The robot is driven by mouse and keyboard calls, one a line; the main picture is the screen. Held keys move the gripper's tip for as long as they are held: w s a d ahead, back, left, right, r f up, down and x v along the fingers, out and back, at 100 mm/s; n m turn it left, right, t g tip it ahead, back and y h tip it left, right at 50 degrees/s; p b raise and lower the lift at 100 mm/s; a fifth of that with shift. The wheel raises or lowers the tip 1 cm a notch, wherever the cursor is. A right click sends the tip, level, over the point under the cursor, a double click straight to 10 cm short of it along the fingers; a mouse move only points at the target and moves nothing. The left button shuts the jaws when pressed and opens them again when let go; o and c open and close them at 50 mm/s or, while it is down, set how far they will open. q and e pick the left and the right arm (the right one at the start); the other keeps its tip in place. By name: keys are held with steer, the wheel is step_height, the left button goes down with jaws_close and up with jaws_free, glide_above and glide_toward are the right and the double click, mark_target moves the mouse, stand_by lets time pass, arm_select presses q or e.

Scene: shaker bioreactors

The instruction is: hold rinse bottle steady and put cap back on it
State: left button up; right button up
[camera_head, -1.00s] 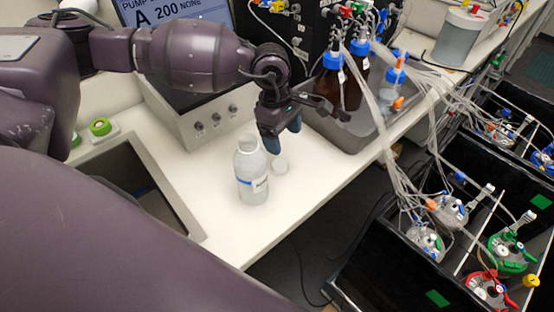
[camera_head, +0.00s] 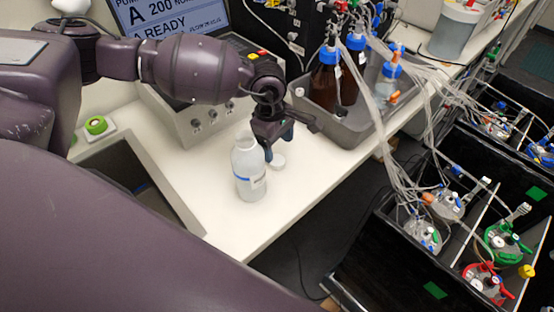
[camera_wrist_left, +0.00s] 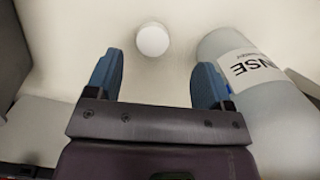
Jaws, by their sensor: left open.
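The rinse bottle (camera_head: 248,172) stands upright and uncapped on the white bench in the head view. It also shows at the right of the left wrist view (camera_wrist_left: 262,95), with part of its label readable. The white cap (camera_head: 277,161) lies on the bench just right of the bottle, and it shows in the left wrist view (camera_wrist_left: 152,40) ahead of the fingers. My left gripper (camera_head: 277,148) is open and empty, above the bench beside the bottle and close to the cap. In the wrist view its blue fingers (camera_wrist_left: 157,82) are apart, with the cap beyond them. My right gripper is not in view.
A pump unit (camera_head: 190,120) with a screen stands behind the bottle. A grey tray (camera_head: 352,128) with brown bottles is to the right. A dark recess (camera_head: 125,170) lies left of the bottle. The bench's front edge is near, with black bioreactor boxes (camera_head: 400,255) beyond it.

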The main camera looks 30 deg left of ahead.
mark_target(277, 160)
arm_select(q)
steer(key=shift+f, duration=0.5)
steer(key=shift+w+a+f+p, duration=0.1)
steer(key=shift+w+f+p, duration=0.15)
steer(key=shift+f, duration=1.1)
steer(key=shift+w+a+f+p, duration=0.1)
steer(key=shift+w+f+p, duration=0.1)
steer(key=shift+f, duration=1.15)
steer(key=c, duration=1)
